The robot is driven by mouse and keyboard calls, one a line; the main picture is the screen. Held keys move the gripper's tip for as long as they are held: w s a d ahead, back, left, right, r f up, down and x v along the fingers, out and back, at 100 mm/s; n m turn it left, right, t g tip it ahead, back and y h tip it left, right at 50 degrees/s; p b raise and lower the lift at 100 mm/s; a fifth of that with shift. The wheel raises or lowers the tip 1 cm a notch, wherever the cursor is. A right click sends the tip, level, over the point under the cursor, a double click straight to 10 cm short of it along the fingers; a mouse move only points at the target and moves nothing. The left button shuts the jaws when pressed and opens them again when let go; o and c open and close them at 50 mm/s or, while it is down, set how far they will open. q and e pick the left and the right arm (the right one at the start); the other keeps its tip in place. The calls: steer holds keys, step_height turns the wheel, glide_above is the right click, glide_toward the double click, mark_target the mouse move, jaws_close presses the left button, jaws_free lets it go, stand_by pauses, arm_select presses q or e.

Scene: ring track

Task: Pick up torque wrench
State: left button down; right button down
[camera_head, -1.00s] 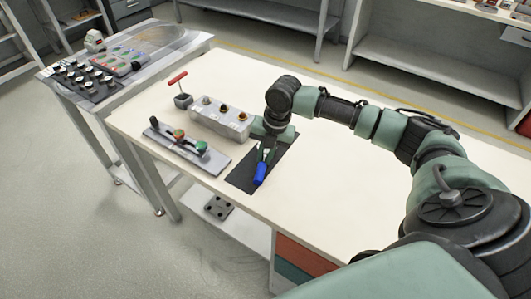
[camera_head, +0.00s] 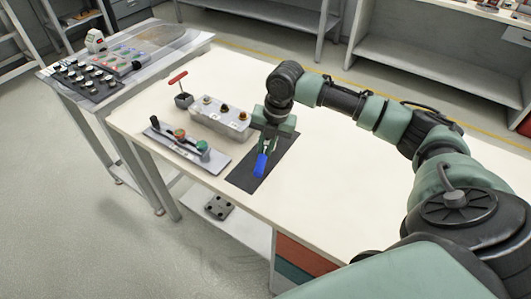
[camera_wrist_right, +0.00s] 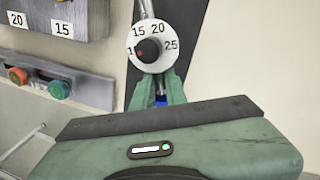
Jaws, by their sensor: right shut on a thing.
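The torque wrench (camera_head: 261,166) shows its blue handle in the head view, over the dark mat (camera_head: 279,165) on the white worktable. My right gripper (camera_head: 268,146) is shut on it and appears to hold it a little above the mat. In the right wrist view a white round dial (camera_wrist_right: 165,35) marked 15, 20 and 25 and a thin metal shaft (camera_wrist_right: 146,8) show beyond the green fingers of my right gripper (camera_wrist_right: 160,90). A bit of blue shows between the fingers. The left gripper is not in view.
A grey block with knobs (camera_head: 222,118) stands left of the mat. A plate with red and green knobs (camera_head: 188,146) lies nearer the left edge, and a red-handled tool in a small dark block (camera_head: 183,99) stands behind it. The table right of the mat is clear.

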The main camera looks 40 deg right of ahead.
mark_target(265, 149)
step_height(265, 149, up, 17)
steer(key=w+a+m+p, duration=0.1)
steer(key=m+p, duration=0.3)
steer(key=p, duration=0.2)
steer(key=shift+h, duration=0.4)
steer(key=f+p, duration=0.1)
steer(key=f, duration=1.9)
steer(key=shift+w, duration=0.2)
steer(key=shift+f, duration=0.1)
steer(key=c, duration=1.8)
jaws_free()
steer(key=shift+s+f, duration=0.1)
steer(key=shift+f, duration=0.05)
steer(key=shift+c, duration=0.2)
steer(key=o, duration=0.4)
